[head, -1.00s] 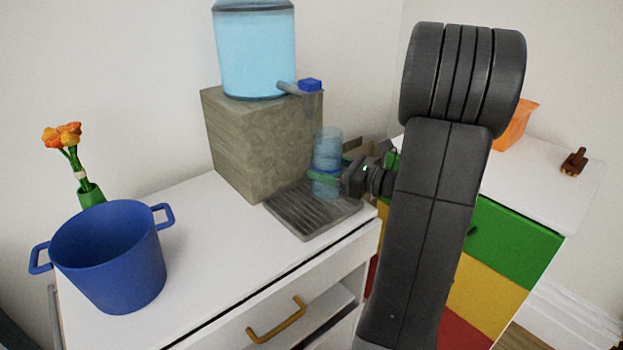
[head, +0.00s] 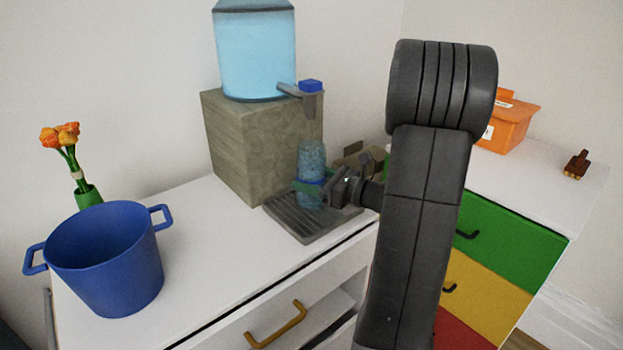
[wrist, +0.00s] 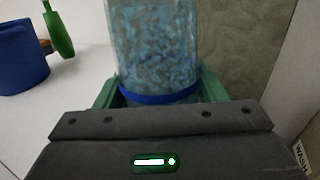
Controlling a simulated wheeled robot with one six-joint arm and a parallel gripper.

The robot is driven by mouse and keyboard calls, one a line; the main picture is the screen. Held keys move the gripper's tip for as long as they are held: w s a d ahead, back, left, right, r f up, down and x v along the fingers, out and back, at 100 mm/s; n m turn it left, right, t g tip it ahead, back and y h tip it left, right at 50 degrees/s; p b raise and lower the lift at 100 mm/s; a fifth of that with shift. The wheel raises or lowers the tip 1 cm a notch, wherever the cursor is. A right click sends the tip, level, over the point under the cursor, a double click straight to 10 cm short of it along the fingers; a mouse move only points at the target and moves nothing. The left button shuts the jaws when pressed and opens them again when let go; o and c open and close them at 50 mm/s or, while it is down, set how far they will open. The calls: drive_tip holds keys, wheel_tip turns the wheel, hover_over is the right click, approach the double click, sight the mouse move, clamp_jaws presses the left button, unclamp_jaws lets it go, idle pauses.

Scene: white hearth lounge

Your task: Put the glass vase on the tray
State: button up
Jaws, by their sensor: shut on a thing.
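The glass vase (head: 311,160) is a clear bluish cylinder with a blue band, upright at the grey slatted tray (head: 291,221) below the dispenser's tap. My gripper (head: 312,188) is shut on the vase from the right, around its band. In the wrist view the vase (wrist: 152,45) stands between the green fingers (wrist: 155,92), and its lower part is hidden behind my gripper's body. The vase's base is over the tray in the head view; I cannot tell whether it touches the slats.
A water dispenser (head: 255,55) on a stone block (head: 245,145) stands behind the tray, its tap (head: 305,92) above the vase. A blue pot (head: 105,265) and flowers (head: 66,150) are at left. Bare white counter (head: 215,240) lies between. An orange bin (head: 512,125) is at right.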

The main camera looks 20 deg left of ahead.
drive_tip(key=o, duration=1.4)
drive_tip(key=d, duration=0.4)
drive_tip(key=s+d+p, duration=0.1)
drive_tip(key=d, duration=0.7)
drive_tip(key=shift+s+r, duration=0.15)
drive_tip(key=shift+s, duration=0.15)
